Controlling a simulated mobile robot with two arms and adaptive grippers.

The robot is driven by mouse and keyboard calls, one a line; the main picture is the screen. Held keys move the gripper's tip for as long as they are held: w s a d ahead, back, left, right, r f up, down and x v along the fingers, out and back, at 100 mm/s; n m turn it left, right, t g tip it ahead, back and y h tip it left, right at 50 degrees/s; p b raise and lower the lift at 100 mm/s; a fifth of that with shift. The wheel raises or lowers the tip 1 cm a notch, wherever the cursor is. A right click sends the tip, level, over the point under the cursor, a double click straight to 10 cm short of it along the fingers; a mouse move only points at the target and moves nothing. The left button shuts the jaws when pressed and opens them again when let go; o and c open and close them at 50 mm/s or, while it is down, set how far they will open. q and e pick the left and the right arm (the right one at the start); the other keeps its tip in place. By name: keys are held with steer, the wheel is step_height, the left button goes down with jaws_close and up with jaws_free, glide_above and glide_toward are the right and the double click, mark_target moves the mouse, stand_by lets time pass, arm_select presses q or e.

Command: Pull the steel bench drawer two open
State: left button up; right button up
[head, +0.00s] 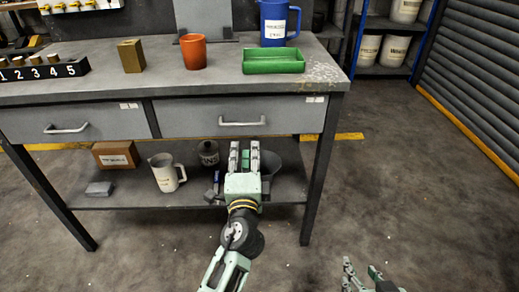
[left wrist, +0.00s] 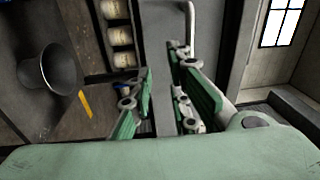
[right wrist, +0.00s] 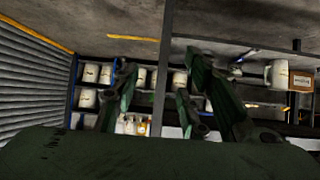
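The grey steel bench (head: 170,88) has two drawers side by side, both flush with the frame. The left drawer (head: 100,116) and the right drawer (head: 190,117) each have a silver bar handle; their small labels are unreadable. My left gripper (head: 245,148) is open and empty, just below the right drawer's handle (head: 242,123) in the head view. That handle also shows in the left wrist view (left wrist: 190,25), beyond the fingertips and apart from them. My right gripper (head: 362,268) is open and empty, low right of the bench, over the floor.
The bench top holds a green tray (head: 273,60), a blue jug (head: 274,22), an orange cup (head: 193,51) and a brass block (head: 131,56). The lower shelf holds a white jug (head: 166,172), a box (head: 115,154) and a dark bucket (head: 287,160). The floor at right is clear.

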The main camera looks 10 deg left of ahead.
mark_target(243, 124)
arm_select(q)
steer(key=shift+t+y, duration=0.5)
steer(key=w+r, duration=0.1)
steer(key=w, duration=0.1)
steer(key=w+a+r, duration=0.1)
steer(key=w+r, duration=0.1)
steer(key=w+a+r, duration=0.1)
steer(key=w+r, duration=0.1)
steer(key=shift+w+a, duration=0.1)
steer(key=shift+w, duration=0.15)
arm_select(e)
steer(key=r, duration=0.2)
steer(key=shift+s+d+r+t, duration=0.3)
steer(key=shift+s+d+t, duration=0.05)
steer(key=shift+t, duration=0.05)
